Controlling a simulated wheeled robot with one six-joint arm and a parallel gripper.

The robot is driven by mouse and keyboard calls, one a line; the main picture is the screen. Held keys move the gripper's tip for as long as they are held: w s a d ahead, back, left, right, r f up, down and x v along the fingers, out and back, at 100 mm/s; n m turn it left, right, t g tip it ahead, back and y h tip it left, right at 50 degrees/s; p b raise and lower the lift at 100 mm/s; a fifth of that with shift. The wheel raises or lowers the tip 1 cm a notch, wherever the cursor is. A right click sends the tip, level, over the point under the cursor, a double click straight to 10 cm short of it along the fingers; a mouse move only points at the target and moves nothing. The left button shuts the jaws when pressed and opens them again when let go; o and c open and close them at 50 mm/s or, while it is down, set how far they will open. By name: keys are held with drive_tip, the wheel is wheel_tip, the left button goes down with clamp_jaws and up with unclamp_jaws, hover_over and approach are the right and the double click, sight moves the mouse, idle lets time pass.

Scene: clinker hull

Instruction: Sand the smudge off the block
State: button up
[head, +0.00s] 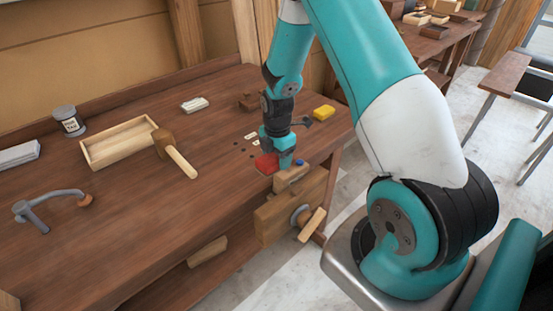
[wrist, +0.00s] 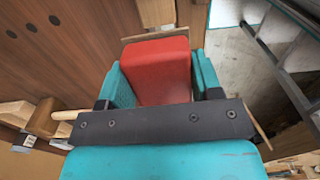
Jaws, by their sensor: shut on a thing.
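My gripper (head: 283,158) is shut on a red block (head: 266,163), which looks like the sanding block. In the wrist view the red block (wrist: 158,70) sits between the two teal fingers. In the head view it is at the bench's front edge, just above or against a pale wooden block (head: 292,178) at the vise; I cannot tell whether they touch. A small blue patch (head: 300,162) shows at the wooden block's far right end; I cannot tell whether it is the smudge. My gripper and the red block hide part of the wooden block's top.
The wooden vise (head: 275,220) with its handle sticks out from the bench front. A mallet (head: 175,155), an open wooden tray (head: 112,150), a tin (head: 68,121), a yellow block (head: 324,113) and a white block (head: 195,104) lie on the bench.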

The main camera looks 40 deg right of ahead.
drive_tip(key=shift+r, duration=0.15)
drive_tip(key=shift+d+r+p, duration=0.1)
drive_tip(key=shift+r+p, duration=1)
drive_tip(key=shift+r, duration=0.4)
drive_tip(key=shift+f, duration=0.1)
